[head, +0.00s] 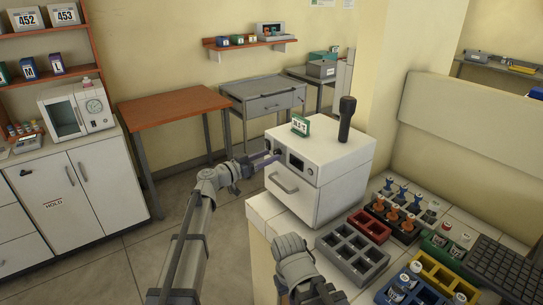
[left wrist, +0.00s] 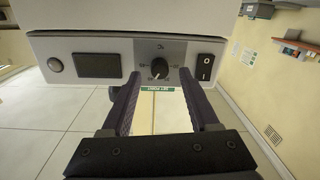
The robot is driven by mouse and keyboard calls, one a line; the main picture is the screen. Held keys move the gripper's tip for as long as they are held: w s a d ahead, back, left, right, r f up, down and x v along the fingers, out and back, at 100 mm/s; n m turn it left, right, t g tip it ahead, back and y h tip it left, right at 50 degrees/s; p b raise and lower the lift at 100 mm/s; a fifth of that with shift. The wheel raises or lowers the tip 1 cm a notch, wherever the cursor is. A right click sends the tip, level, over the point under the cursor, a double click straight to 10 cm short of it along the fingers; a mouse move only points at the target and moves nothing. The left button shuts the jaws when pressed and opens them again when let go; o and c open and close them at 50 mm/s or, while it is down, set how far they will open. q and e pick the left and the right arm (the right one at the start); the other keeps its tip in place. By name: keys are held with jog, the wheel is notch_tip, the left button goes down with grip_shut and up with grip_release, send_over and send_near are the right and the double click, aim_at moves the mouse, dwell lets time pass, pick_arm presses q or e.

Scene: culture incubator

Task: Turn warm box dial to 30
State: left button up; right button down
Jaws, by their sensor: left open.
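My left gripper (head: 274,157) is at the panel. In the left wrist view my left gripper (left wrist: 160,85) is open, its two fingers on either side of the dial, with visible gaps; contact cannot be told. In the head view the gripper hides the dial. My right gripper is out of view.
The panel also has a dark display (left wrist: 98,65), a round button (left wrist: 55,64) and a rocker switch (left wrist: 205,66). A black-handled tool (head: 346,118) and a green-framed sign (head: 300,125) stand on the box. Racks of bottles and a grey empty rack (head: 352,254) crowd the counter to its right.

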pick_arm(q)
jog(key=shift+x, duration=0.95)
grip_shut()
